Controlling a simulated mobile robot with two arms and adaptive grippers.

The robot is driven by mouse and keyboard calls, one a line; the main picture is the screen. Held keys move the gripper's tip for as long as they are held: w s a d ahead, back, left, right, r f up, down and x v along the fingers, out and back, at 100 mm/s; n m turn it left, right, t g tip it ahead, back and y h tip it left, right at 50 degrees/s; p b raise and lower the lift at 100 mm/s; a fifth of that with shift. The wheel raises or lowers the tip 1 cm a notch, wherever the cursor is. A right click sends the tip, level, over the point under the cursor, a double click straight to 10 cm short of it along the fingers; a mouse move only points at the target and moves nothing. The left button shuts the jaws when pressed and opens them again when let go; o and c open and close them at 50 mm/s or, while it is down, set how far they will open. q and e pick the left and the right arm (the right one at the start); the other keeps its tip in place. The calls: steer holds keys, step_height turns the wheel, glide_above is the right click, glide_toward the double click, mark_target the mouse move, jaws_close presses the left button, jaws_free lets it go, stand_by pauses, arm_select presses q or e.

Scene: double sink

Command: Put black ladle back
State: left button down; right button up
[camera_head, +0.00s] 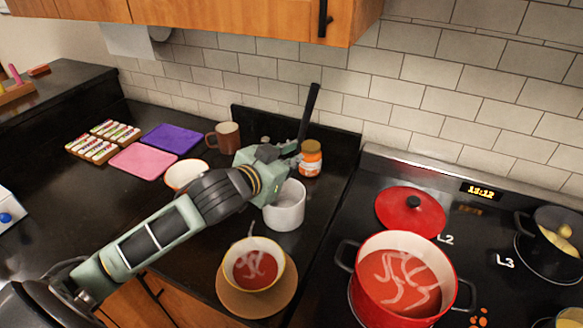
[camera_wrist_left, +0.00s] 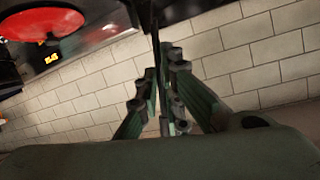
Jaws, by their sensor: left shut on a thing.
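My left gripper (camera_head: 290,152) is shut on the black ladle (camera_head: 309,113), whose dark handle sticks up above the fingers, slightly tilted, in front of the tiled wall. In the left wrist view the fingers (camera_wrist_left: 165,95) close around a thin dark shaft (camera_wrist_left: 155,30). The ladle's lower part is hidden behind the gripper and arm. A white cylindrical crock (camera_head: 285,212) stands on the counter just below the gripper. I cannot tell whether the ladle reaches into it. My right gripper is not in view.
An orange jar (camera_head: 311,160) stands close behind the crock. A brown mug (camera_head: 226,137) and a bowl (camera_head: 182,173) are to the left. A soup bowl (camera_head: 252,284) sits in front. The red pot (camera_head: 402,303) and its lid (camera_head: 411,224) are on the stove at right.

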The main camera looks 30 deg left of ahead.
arm_select(q)
step_height(320, 180, down, 3)
steer(key=shift+f, duration=0.1)
steer(key=shift+f, duration=0.15)
steer(key=c, duration=1.9)
jaws_free()
